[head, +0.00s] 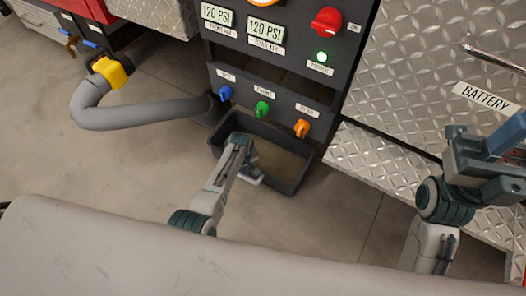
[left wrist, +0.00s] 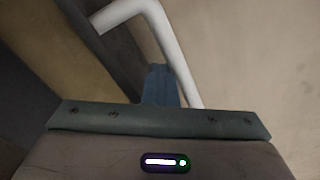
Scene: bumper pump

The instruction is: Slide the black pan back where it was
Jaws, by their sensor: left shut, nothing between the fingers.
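The black pan (head: 283,188) is an open tray on the floor, below the pump panel and its row of coloured knobs. Its inside looks tan, and its back part lies under the panel. In the left wrist view its dark wall (left wrist: 108,52) runs beside a pale bent bar handle (left wrist: 170,45). My left gripper (head: 252,172) is low at the pan's near side, by the handle. It is shut with nothing held; its fingers (left wrist: 160,85) show beside the bar, but contact cannot be told. My right gripper (head: 500,160) is at the right edge, away from the pan, its jaws unclear.
A grey hose (head: 150,115) with a yellow coupling (head: 110,72) curves left of the pan. Diamond-plate panels (head: 400,165) stand to the right, one labelled BATTERY. The floor (head: 325,220) in front of the pan is clear.

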